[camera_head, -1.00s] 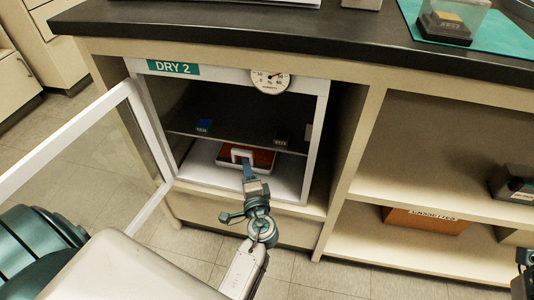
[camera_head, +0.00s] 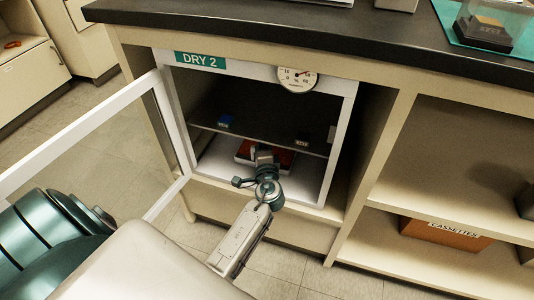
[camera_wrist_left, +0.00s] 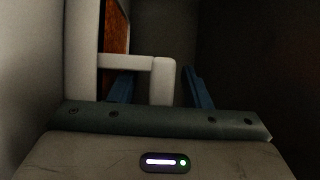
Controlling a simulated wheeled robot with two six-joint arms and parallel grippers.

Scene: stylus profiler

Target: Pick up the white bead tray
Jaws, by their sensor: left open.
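The white bead tray (camera_head: 241,160), filled with orange-red beads, sits on the white floor of the DRY 2 cabinet, partly hidden behind my left gripper. My left gripper (camera_head: 263,150) reaches in through the open front and is at the tray's near side. In the left wrist view, the tray's white wall (camera_wrist_left: 82,50) and orange beads (camera_wrist_left: 116,28) are on the left. Its white handle (camera_wrist_left: 163,80) reaches between the two blue fingers of my left gripper (camera_wrist_left: 160,90). The fingers are open, with a gap between the handle and the right finger. My right gripper is out of view.
The cabinet's glass door (camera_head: 165,110) stands open to the left. A CASSETTES box (camera_head: 445,235) is on the open shelving at right.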

